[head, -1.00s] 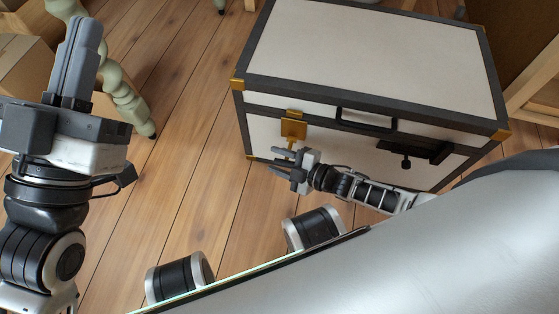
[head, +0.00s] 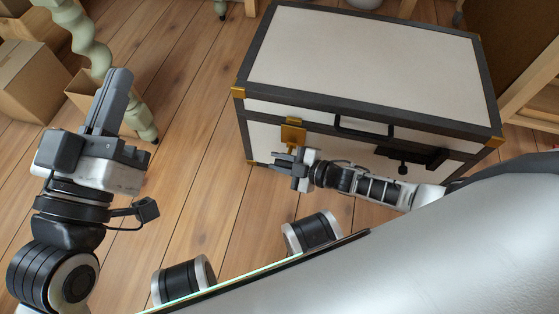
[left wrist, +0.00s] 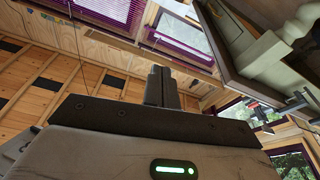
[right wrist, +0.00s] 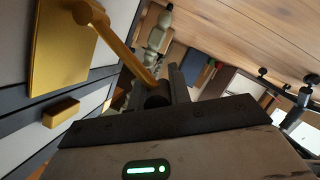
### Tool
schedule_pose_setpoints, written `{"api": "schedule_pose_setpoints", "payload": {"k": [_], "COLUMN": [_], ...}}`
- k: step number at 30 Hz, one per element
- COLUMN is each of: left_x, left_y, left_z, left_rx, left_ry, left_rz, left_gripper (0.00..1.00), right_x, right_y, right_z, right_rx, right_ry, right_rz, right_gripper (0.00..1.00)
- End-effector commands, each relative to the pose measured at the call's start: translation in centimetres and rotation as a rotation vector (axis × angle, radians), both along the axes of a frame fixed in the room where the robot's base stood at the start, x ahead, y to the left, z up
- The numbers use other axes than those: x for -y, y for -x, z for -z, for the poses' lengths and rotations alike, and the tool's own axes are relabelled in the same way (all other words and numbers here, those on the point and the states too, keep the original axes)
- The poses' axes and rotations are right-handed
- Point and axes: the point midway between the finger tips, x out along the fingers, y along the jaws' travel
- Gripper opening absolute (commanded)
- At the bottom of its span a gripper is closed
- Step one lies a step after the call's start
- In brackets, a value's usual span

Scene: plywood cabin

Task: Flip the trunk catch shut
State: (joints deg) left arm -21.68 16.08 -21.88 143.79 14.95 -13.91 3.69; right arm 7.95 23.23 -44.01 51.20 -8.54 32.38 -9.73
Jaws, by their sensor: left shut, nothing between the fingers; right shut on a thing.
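The white trunk (head: 365,60) with dark edging stands on the floor in the head view, its lid down. Its brass catch plate (head: 293,134) is on the front face, also in the right wrist view (right wrist: 62,55). A brass lever (right wrist: 128,50) runs from the plate to my right gripper (right wrist: 168,86), which is shut on its end. The lever stands away from the small brass block (right wrist: 62,112) beyond the seam. In the head view my right gripper (head: 282,166) is just below the plate. My left gripper (head: 112,98) is shut and empty, well left of the trunk.
A black handle (head: 363,128) and a black fitting (head: 408,160) are on the trunk's front. A pale green twisted leg (head: 95,50) and cardboard boxes (head: 38,80) stand at the upper left. Bare plank floor (head: 200,150) lies between my left arm and the trunk.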

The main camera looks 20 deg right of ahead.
Motion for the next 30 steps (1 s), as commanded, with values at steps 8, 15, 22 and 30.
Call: {"api": "schedule_pose_setpoints", "payload": {"k": [8,15,22,30], "left_x": [0.3,0.5,0.5,0.5], "left_y": [0.6,1.0,1.2,1.2], "left_z": [2.0,2.9,3.2,3.2], "left_rx": [-0.187,-0.257,-0.283,-0.286], "left_ry": [0.048,0.065,0.072,0.072], "left_rz": [0.025,0.036,0.041,0.043], "left_gripper": [0.0,0.0,0.0,0.0], "right_x": [0.5,1.0,1.3,1.4], "right_y": [-0.5,-1.2,-1.6,-1.7], "right_z": [-1.5,-2.4,-2.7,-2.7], "right_rx": [-0.036,-0.03,-0.029,-0.028], "right_ry": [-0.018,-0.015,-0.016,-0.015], "right_rz": [0.003,0.003,0.004,0.005], "right_gripper": [0.0,0.0,0.0,0.0]}}
